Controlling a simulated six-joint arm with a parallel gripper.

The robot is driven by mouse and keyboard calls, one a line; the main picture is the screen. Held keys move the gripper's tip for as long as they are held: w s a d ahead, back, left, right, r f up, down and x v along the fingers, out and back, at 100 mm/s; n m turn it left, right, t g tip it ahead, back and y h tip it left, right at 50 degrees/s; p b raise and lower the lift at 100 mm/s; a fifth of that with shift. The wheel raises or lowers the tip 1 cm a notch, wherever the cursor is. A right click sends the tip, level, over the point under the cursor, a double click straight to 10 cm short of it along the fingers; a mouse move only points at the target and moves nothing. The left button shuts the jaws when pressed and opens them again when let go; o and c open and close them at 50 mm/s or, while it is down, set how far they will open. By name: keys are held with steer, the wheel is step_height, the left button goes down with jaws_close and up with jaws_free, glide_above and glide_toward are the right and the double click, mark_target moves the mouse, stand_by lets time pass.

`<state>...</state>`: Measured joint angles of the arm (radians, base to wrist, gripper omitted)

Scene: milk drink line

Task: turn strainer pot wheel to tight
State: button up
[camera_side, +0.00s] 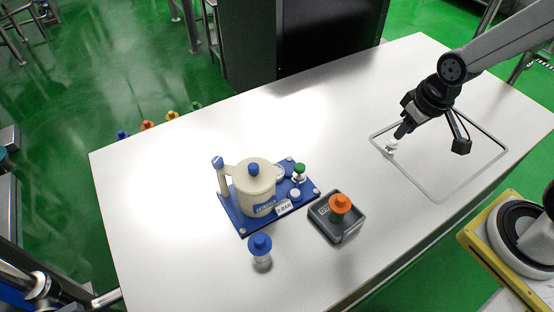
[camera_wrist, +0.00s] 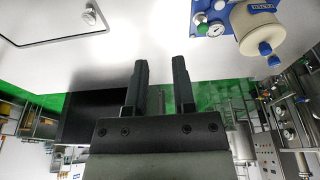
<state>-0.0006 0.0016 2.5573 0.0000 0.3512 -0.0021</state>
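The strainer pot (camera_side: 250,190) is a cream vessel with a blue knob on its lid, upright on a blue base plate (camera_side: 236,223). A green wheel (camera_side: 299,168) stands on a white fitting to its right; I cannot tell its setting. In the wrist view, the pot (camera_wrist: 254,27) is at upper right, with the green wheel (camera_wrist: 203,28) and a round gauge (camera_wrist: 216,29) to its left. My gripper (camera_side: 432,138) is open and empty, well to the right of the pot in the side view. Its fingers also show in the wrist view (camera_wrist: 160,66), apart from everything.
A blue-capped bottle (camera_side: 261,250) stands in front of the pot. A small white piece (camera_side: 391,147) sits by the outlined frame (camera_side: 437,201) below my gripper. The table between pot and frame is clear.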

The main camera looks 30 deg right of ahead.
steer(key=o, duration=0.4)
steer(key=shift+w+a, duration=0.1)
steer(key=shift+w, duration=0.1)
steer(key=shift+c, duration=0.2)
steer(key=shift+o, duration=0.9)
steer(key=w+a+n, duration=0.4)
steer(key=w, duration=0.5)
steer(key=shift+w+a+r+g, duration=0.2)
steer(key=shift+w+r+g, duration=0.1)
steer(key=shift+r, duration=0.05)
steer(key=n+g, duration=0.2)
steer(key=n, duration=1.4)
glide_toward(217, 160)
steer(key=shift+w+d+f, duration=0.1)
steer(key=shift+d+f, duration=0.4)
steer(key=shift+d, duration=0.2)
steer(key=shift+a+f+n, duration=0.3)
steer(key=shift+a+n, duration=0.2)
steer(key=shift+a, duration=0.25)
steer(key=shift+f, duration=0.15)
steer(key=shift+f, duration=3.75)
steer(key=shift+c, duration=0.2)
